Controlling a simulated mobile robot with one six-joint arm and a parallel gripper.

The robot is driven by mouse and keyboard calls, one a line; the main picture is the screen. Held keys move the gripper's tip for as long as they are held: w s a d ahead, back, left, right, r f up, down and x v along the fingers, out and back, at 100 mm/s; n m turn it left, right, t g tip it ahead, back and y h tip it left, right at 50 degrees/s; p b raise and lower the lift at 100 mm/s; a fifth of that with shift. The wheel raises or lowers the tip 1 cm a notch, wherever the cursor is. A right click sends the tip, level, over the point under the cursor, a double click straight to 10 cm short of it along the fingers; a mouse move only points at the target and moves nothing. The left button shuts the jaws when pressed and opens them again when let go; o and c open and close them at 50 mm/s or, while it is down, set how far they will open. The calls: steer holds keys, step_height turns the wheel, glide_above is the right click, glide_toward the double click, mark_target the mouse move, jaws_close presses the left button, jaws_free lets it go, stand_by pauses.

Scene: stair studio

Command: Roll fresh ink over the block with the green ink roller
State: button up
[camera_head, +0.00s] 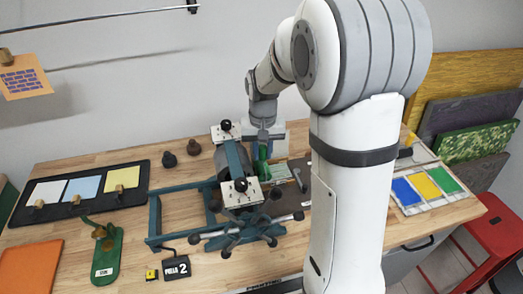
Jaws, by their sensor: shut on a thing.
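My gripper (263,136) points down behind the press, shut on a green roller (264,153). The roller's lower end is partly hidden by the press parts. A pale and green flat piece (280,174), probably the block, lies on the press bed just right of and below the roller. I cannot tell whether the roller touches it. The ink slab (414,207) with blue, yellow and green patches lies on the right of the bench.
The teal press (236,160) with its spoked wheel (240,232) fills the bench middle. A black tray (28,214) with paper sheets, a green stand (109,258) and a counter sign (177,267) are left. Coloured boards (470,110) lean at right. My arm hides part of the bench.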

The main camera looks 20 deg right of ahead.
steer(key=shift+d, duration=4)
steer(key=shift+a, duration=4)
steer(key=shift+d+b, duration=0.3)
steer(key=shift+d, duration=3.7)
steer(key=shift+r, duration=0.1)
step_height(320, 180, up, 7)
steer(key=p, duration=0.5)
